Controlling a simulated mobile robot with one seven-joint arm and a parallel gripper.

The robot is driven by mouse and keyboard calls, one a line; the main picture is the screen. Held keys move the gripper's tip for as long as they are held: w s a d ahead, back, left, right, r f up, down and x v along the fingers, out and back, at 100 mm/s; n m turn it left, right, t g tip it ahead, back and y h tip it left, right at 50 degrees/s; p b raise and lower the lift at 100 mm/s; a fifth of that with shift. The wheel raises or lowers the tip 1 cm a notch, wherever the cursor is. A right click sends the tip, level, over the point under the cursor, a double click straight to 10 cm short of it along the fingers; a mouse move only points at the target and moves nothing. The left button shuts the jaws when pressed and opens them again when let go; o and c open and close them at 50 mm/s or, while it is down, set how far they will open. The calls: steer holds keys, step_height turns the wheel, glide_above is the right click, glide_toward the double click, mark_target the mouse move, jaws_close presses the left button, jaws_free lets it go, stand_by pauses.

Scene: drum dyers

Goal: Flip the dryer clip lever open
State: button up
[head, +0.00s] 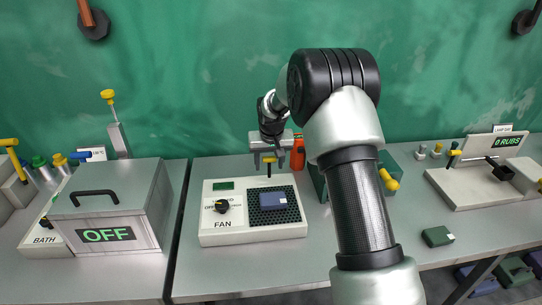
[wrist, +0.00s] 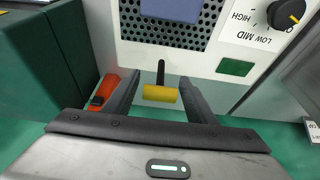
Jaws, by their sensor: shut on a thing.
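The dryer is the white FAN unit (head: 230,230) with a black perforated grille, and it also shows in the wrist view (wrist: 215,62). The clip lever, a black stem with a yellow crossbar (wrist: 160,94), stands at its back edge. My gripper (head: 268,160) is over that back edge, pointing down, with the lever between its fingers (wrist: 162,98). It is shut on the lever's yellow bar, though the exact contact is hard to see. A dark blue block (head: 273,201) lies on the grille, partly seen in the wrist view (wrist: 172,8).
A black knob (head: 221,206) sits at the fan's left. A steel BATH box (head: 110,205) stands further left. An orange object (head: 297,153) and a green box (head: 318,180) are close on the right. A green block (head: 437,236) lies on the bench. The bench front is mostly clear.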

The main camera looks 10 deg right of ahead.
steer(key=shift+w+g, duration=0.1)
steer(key=shift+g, duration=0.2)
steer(key=o, duration=1.4)
steer(key=shift+w+f, duration=0.1)
steer(key=v, duration=1.7)
steer(key=shift+r+b, duration=0.2)
steer(key=shift+b, duration=0.2)
